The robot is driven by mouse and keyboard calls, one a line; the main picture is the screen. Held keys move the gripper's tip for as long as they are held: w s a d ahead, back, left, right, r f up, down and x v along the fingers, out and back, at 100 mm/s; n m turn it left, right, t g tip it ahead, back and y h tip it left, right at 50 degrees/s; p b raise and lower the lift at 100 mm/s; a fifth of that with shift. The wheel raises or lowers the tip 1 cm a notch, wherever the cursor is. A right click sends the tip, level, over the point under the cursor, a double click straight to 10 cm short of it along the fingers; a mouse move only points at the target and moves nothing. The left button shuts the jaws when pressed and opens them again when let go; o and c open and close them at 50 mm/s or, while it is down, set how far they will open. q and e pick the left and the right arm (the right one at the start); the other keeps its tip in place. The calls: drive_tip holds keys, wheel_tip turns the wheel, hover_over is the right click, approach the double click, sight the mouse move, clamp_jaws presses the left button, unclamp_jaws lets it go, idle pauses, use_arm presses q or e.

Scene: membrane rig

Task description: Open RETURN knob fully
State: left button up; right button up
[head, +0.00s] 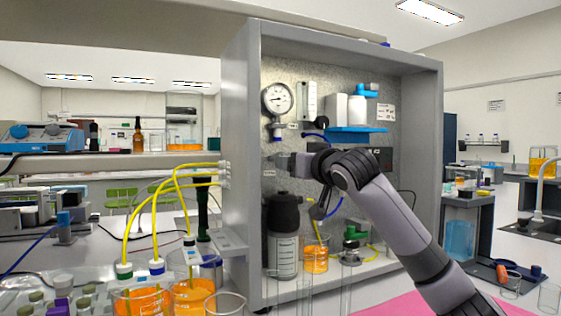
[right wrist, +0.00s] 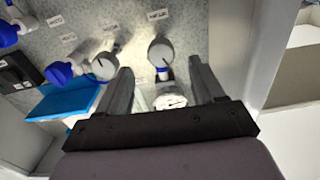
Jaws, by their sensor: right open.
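The RETURN knob cannot be named for certain, as the labels are too small to read. In the right wrist view, a round grey knob with a dark pointer line (right wrist: 160,52) sits under a small label, just beyond and between the fingertips. A second similar knob (right wrist: 103,68) is to its left. My right gripper (right wrist: 161,72) is open, with no visible contact on the knob. In the head view my right gripper (head: 284,162) reaches into the cabinet below the pressure gauge (head: 278,98) and hides the panel behind it. My left gripper is out of view.
The grey cabinet's left wall (head: 240,150) stands close to the gripper. A blue shelf (head: 357,131) is on the panel to the right. Yellow tubes (head: 150,190) run outside at left.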

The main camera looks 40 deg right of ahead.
drive_tip(key=shift+p+x, duration=0.85)
drive_tip(key=shift+x, duration=2.4)
drive_tip(key=c, duration=1.1)
